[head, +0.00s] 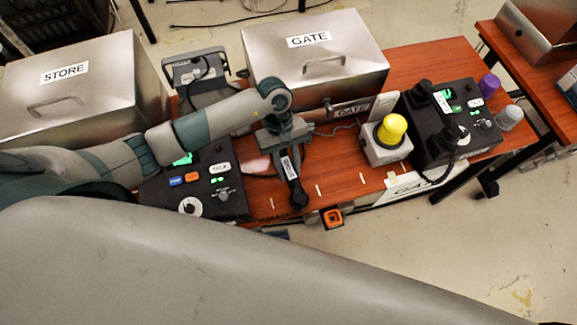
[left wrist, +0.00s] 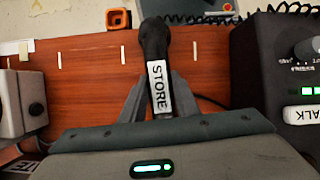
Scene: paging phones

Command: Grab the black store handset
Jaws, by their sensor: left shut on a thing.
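The black store handset (head: 296,194) has a white STORE label. It also shows in the left wrist view (left wrist: 155,45), upright in the picture. My left gripper (head: 288,150) is shut on it, with one finger on each side of the labelled part. The handset is over the wooden table (head: 340,185), to the right of the store phone base (head: 235,205). The gripper hides the handset's far end. I cannot tell how high it is above the table. My right gripper is not in view.
A metal STORE box (head: 90,100) and a metal GATE box (head: 350,80) stand behind. A yellow-topped beacon (head: 392,130) and the gate phone (head: 425,150) with its handset stand to the right. Purple (head: 489,84) and grey (head: 508,117) items are at the right end. A coiled cord (left wrist: 290,10) shows in the left wrist view.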

